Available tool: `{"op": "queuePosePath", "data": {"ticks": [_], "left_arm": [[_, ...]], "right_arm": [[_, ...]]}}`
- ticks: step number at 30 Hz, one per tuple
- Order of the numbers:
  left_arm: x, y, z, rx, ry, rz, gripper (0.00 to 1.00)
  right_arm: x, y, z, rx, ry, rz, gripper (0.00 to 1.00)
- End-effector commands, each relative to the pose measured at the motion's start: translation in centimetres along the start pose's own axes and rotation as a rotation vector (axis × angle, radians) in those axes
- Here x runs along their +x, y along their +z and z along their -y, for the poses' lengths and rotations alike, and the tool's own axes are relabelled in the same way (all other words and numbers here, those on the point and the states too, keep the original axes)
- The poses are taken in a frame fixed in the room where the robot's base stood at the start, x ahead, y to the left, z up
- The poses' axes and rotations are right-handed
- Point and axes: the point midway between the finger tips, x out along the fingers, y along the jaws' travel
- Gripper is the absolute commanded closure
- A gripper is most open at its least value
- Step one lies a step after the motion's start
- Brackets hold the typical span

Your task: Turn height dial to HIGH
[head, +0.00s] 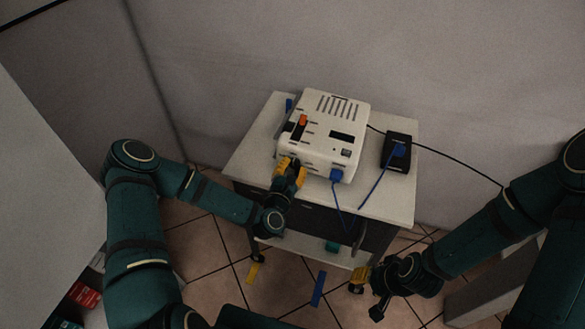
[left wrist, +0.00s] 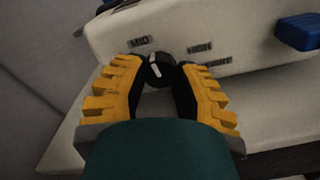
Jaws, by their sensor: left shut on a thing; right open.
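The height dial (left wrist: 158,72) is a dark round knob with a pale pointer mark, on the front of a white box-shaped device (head: 322,135). Labels MID (left wrist: 139,42) and HIGH (left wrist: 199,48) show to its left and right; a lower label is partly hidden. The pointer leans up and slightly left, toward MID. My left gripper (left wrist: 160,78) has its yellow-and-black fingers shut on the dial, one on each side. It also shows at the device's front in the head view (head: 287,168). My right gripper (head: 362,278) is open and empty, low beside the cart's front right.
The device stands on a white-topped cart (head: 250,150). A black box (head: 396,149) with a blue plug sits to its right, with a black cable running right. A blue connector (head: 337,175) and cable hang at the device's front. Yellow and blue strips lie below.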

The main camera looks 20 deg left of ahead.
Motion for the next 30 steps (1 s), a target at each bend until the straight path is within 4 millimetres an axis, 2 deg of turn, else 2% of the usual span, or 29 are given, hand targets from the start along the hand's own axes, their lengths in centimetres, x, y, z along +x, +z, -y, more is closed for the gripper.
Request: {"op": "queuePosePath", "data": {"ticks": [30], "left_arm": [[-0.2,-0.7,0.1,0.920,-0.013,-0.012,1.00]], "right_arm": [[2.6,-0.2,-1.0,-0.002,0.000,-0.010,0.54]]}}
